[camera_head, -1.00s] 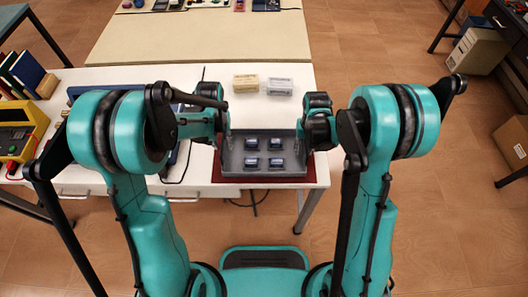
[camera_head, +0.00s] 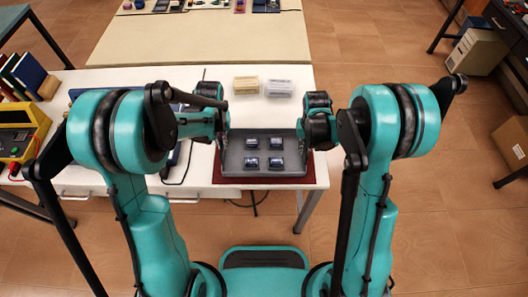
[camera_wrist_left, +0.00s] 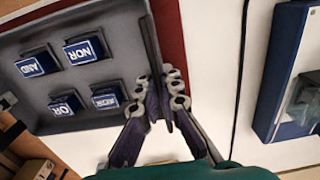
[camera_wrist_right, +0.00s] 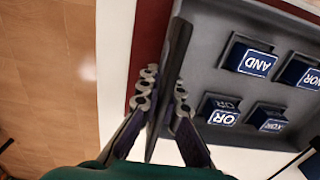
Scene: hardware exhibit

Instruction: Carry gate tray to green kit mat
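The gate tray (camera_head: 264,173) is a grey open tray holding several blue-labelled gate blocks (camera_head: 276,162). It is over a dark red mat (camera_head: 215,172) at the front right of the white table. My left gripper (camera_wrist_left: 170,78) has its fingers on both sides of one tray end wall, shut on it. My right gripper (camera_wrist_right: 166,80) is shut on the opposite end wall in the same way. In the head view the fingertips are mostly hidden by my arms. I see no green mat in these views.
Two small boxes, one yellowish (camera_head: 246,84) and one clear (camera_head: 278,87), stand behind the tray on the white table (camera_head: 210,75). A yellow device (camera_head: 22,138) and several books (camera_head: 27,72) are at the left. A beige table stands beyond.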

